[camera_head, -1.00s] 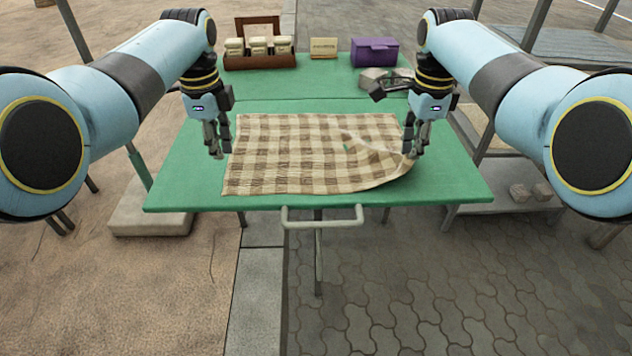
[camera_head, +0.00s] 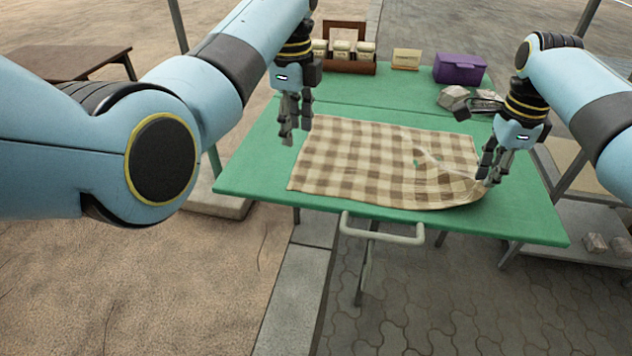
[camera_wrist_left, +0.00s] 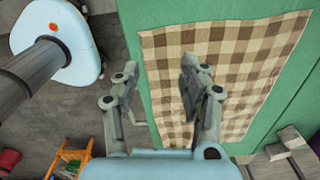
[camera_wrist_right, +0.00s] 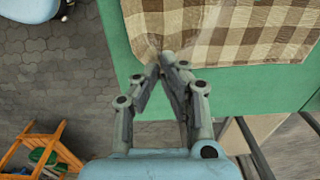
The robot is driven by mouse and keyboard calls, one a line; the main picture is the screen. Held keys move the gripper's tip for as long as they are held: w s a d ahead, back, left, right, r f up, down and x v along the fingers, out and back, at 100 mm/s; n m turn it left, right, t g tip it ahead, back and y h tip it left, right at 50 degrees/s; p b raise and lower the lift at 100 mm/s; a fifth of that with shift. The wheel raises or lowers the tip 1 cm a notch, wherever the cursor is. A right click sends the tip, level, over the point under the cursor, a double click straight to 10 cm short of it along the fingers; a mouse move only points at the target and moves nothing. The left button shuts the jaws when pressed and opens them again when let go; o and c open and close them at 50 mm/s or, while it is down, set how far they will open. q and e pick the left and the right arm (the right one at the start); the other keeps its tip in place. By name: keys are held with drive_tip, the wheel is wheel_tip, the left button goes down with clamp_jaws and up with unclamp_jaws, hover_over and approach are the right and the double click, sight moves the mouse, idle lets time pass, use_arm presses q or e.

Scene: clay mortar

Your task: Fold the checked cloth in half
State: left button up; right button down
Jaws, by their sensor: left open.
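The brown-and-cream checked cloth (camera_head: 370,160) lies mostly flat on the green table (camera_head: 245,185). Its front right corner is gathered and creased at my right gripper (camera_head: 488,178). In the right wrist view the fingertips (camera_wrist_right: 161,64) of that gripper meet on the cloth's corner (camera_wrist_right: 200,35), shut on it close to the tabletop. My left gripper (camera_head: 296,132) is open and empty, by the cloth's left edge. In the left wrist view its fingers (camera_wrist_left: 159,66) are well apart, with the cloth (camera_wrist_left: 235,65) below and beyond them.
At the table's back stand a wooden box with several jars (camera_head: 345,65), a small tan block (camera_head: 406,59) and a purple box (camera_head: 459,68). Grey objects (camera_head: 453,97) lie behind my right gripper. A pale handle (camera_head: 382,232) juts from the front edge. Bare tabletop borders the cloth.

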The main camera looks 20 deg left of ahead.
sight(299, 183)
use_arm(q)
drive_tip(key=f, duration=0.7)
drive_tip(key=s+f, duration=0.1)
drive_tip(key=f, duration=0.2)
drive_tip(key=shift+d+f, duration=0.35)
drive_tip(key=shift+f, duration=0.2)
clamp_jaws()
idle(0.5)
drive_tip(key=shift+r, duration=2.5)
